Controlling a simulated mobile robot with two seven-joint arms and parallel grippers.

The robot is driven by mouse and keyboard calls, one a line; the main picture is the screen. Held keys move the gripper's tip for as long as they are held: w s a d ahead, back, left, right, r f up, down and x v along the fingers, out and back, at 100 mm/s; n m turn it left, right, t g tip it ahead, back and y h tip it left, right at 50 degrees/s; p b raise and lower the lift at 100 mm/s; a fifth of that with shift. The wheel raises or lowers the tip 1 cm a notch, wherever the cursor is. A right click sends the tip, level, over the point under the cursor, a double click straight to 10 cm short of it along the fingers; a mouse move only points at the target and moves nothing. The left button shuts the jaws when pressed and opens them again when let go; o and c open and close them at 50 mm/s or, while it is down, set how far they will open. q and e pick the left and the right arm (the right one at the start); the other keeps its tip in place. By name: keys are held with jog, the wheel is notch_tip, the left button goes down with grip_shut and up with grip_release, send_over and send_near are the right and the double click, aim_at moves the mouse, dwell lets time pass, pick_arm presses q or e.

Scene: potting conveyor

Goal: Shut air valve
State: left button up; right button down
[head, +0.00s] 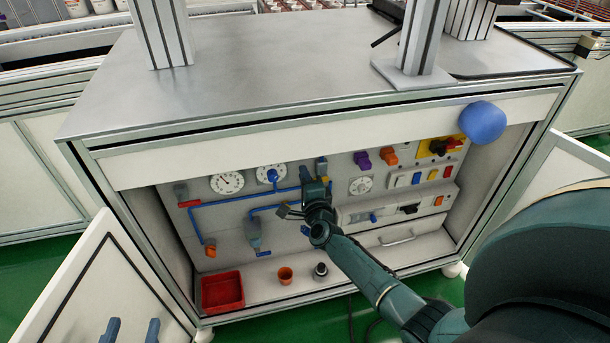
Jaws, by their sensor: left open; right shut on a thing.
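My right gripper (318,180) reaches into the open cabinet from the right and is at the back panel, at the right end of the upper blue air pipe (240,196). It is shut on a small fitting there, which looks like the air valve; the jaws mostly hide it, so its handle angle cannot be told. A small blue and yellowish part (321,162) shows just above the jaws. My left gripper (131,330) is at the bottom left edge, in front of the white door. Its two blue fingers are apart and nothing shows between them.
A red tray (222,292) and an orange cup (285,275) stand on the cabinet floor.

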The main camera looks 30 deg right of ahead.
jog(key=shift+f, duration=0.15)
dwell(0.4)
jog(key=c, duration=1.4)
grip_release()
jog(key=shift+c, duration=0.2)
pick_arm(q)
jog(key=g+p, duration=0.1)
jog(key=s+n+g+y+p, duration=0.1)
jog(key=p, duration=0.1)
jog(key=shift+a, duration=0.35)
pick_arm(e)
jog(key=v, duration=1.3)
jog(key=shift+s, duration=0.1)
